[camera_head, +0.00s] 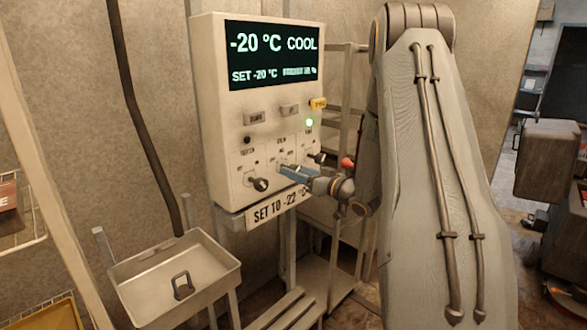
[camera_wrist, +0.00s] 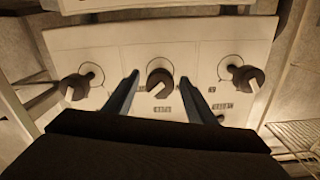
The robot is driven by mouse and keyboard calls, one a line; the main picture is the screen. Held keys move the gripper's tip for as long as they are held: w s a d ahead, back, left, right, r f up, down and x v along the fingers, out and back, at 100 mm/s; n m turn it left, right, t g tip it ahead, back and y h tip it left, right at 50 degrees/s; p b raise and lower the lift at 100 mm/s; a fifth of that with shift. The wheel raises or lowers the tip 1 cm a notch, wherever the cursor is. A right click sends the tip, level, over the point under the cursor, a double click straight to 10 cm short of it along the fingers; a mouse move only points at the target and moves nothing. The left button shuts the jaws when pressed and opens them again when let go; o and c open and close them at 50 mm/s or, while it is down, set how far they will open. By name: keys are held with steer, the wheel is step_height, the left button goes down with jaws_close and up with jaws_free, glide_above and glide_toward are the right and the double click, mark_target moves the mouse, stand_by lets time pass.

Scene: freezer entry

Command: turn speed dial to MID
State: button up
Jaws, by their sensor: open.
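A white control panel (camera_head: 232,140) carries a row of three dark dials with pale pointers along its lower part. The left dial (camera_head: 258,184) is clear in the head view; it and the right dial (camera_wrist: 243,80) show at either side in the wrist view. The middle dial (camera_wrist: 160,80) lies between the blue fingers of my gripper (camera_wrist: 159,77), its pale pointer slanted. My gripper (camera_head: 284,170) is open, one finger on each side of this dial, with gaps visible. In the head view the fingers largely hide the middle dial. The dial labels are too small to read.
The panel's screen (camera_head: 272,55) reads -20 °C COOL and SET -20 °C. A sign (camera_head: 277,208) reading SET TO -22 hangs under the panel. A metal tray (camera_head: 205,270) stands at lower left, and a rack stands behind my arm.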

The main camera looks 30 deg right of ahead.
steer(key=shift+x, duration=0.8)
steer(key=c, duration=1)
steer(key=shift+c, duration=0.2)
steer(key=shift+n, duration=0.4)
steer(key=n+b, duration=0.3)
steer(key=shift+f+n, duration=0.1)
steer(key=shift+n, duration=0.3)
steer(key=n+b, duration=0.4)
steer(key=shift+n, duration=0.4)
steer(key=shift+n+b, duration=0.3)
